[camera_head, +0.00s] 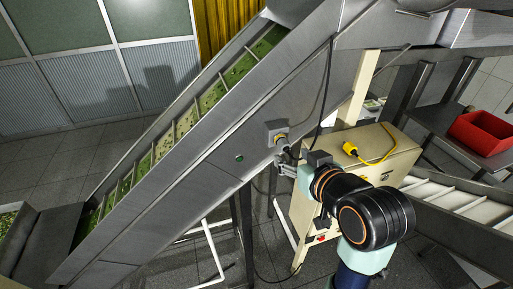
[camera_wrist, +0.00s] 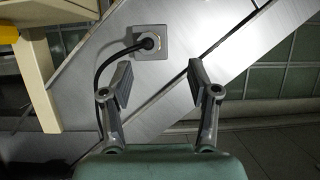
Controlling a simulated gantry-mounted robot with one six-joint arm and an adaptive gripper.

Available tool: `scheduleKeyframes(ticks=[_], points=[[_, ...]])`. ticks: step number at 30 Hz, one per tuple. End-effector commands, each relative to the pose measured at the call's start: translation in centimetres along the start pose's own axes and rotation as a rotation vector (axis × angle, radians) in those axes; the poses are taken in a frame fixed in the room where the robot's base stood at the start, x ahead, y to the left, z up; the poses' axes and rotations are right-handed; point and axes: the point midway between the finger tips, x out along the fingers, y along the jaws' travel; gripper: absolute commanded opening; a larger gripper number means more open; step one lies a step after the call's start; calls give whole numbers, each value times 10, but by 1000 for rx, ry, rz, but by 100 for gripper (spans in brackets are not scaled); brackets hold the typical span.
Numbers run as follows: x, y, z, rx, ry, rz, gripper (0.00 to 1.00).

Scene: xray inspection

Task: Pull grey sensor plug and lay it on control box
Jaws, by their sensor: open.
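The grey sensor plug (camera_wrist: 148,43) sits in a square socket plate (camera_wrist: 165,52) on the conveyor's metal side, and a dark cable curves from it to the left and down. In the head view, the socket (camera_head: 277,131) shows above my gripper (camera_head: 286,168), and the plug is small and partly hard to make out. In the wrist view, my gripper (camera_wrist: 158,80) is open and empty, its fingertips below the plug and apart from it. The control box (camera_head: 385,150) is a beige cabinet to the right of the socket, partly hidden by my arm.
A yellow plug with a yellow cable (camera_head: 351,148) lies on the control box top. The sloping conveyor (camera_head: 150,200) carries green pieces. A red bin (camera_head: 483,133) stands on a shelf at right. A dark cable hangs down the conveyor near the socket.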

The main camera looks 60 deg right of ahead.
Motion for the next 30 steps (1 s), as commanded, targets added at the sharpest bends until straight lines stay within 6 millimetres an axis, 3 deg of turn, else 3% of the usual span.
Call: scheduleKeyframes(ticks=[1,3,8,21,30], points=[[-2,12,-3,5,2,17,60],[-4,18,-5,7,2,26,60],[3,18,-5,8,0,23,60],[70,18,-4,8,0,23,60],[75,18,-4,7,2,24,60]])
